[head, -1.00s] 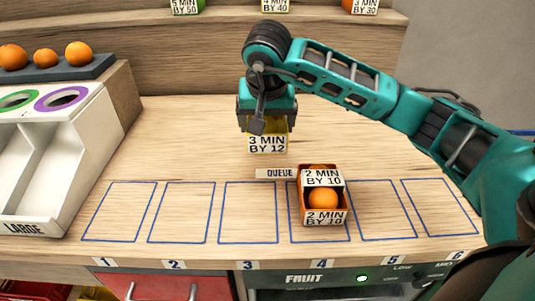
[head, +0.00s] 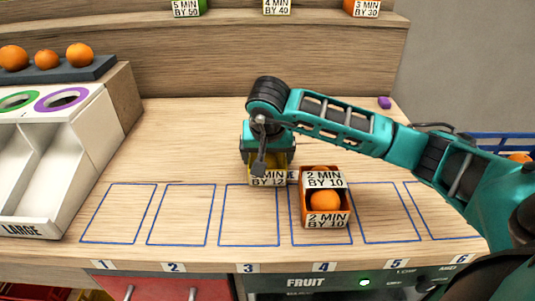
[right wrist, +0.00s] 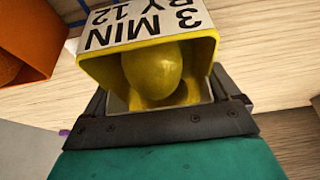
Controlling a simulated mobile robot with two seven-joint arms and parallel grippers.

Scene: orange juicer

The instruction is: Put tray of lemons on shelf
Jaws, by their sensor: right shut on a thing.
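The yellow tray of lemons (head: 268,179) carries a "3 MIN BY 12" label. It is in my right gripper (head: 267,160), just behind the marked slots and left of the orange tray. The right wrist view shows the yellow tray (right wrist: 205,60) between the dark jaws (right wrist: 160,118), with lemons (right wrist: 153,72) inside. I cannot tell whether its base touches the counter. The wooden shelf (head: 330,50) rises at the back, with labelled trays on its upper level. My left gripper is not in view.
An orange tray labelled "2 MIN BY 10" (head: 326,221) stands in slot 4, close to the gripper. Slots 1, 2 and 3 are empty. A white bin unit (head: 60,150) stands at left. A small purple thing (head: 384,102) lies at the back right.

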